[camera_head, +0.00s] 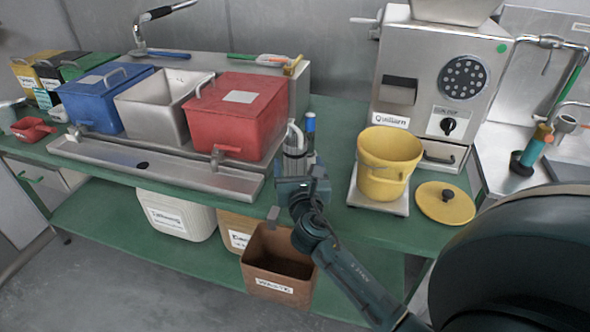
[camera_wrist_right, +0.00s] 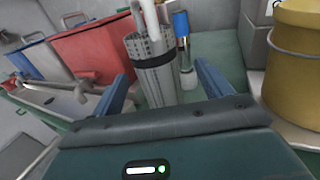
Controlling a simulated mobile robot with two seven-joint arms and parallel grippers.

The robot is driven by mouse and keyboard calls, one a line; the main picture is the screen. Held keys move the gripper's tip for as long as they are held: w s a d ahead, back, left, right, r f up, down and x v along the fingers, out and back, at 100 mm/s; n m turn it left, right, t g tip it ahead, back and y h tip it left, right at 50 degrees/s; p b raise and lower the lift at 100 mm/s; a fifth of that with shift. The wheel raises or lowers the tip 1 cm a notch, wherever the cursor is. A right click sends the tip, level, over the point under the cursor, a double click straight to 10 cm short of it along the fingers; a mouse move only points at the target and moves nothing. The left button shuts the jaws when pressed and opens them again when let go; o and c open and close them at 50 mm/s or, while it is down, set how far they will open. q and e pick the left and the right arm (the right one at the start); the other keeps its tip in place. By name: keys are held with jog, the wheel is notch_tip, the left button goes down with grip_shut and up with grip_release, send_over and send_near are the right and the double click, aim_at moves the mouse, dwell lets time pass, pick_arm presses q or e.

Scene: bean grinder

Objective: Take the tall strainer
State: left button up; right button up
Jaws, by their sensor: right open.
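The tall strainer (camera_wrist_right: 152,65) is a grey perforated cylinder with a black band, standing upright on the green table. White curved handles rise from its top. In the head view its top (camera_head: 294,148) shows just beyond my right gripper (camera_head: 302,168), which hides its lower part. In the right wrist view, the open blue fingers of my right gripper (camera_wrist_right: 163,88) point at the strainer, one towards each side. I cannot tell whether they touch it. My left gripper is not in view.
A blue-capped tool (camera_head: 310,124) stands close to the strainer's right. The red bin (camera_head: 245,118) is to its left. A yellow bucket (camera_head: 385,175) on a scale and a grinder (camera_head: 445,90) are to the right. A brown waste bin (camera_head: 262,260) is below.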

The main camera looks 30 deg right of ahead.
jog(key=shift+a+x, duration=0.2)
jog(key=shift+x, duration=2.75)
jog(key=shift+c, duration=0.5)
jog(key=c, duration=1.3)
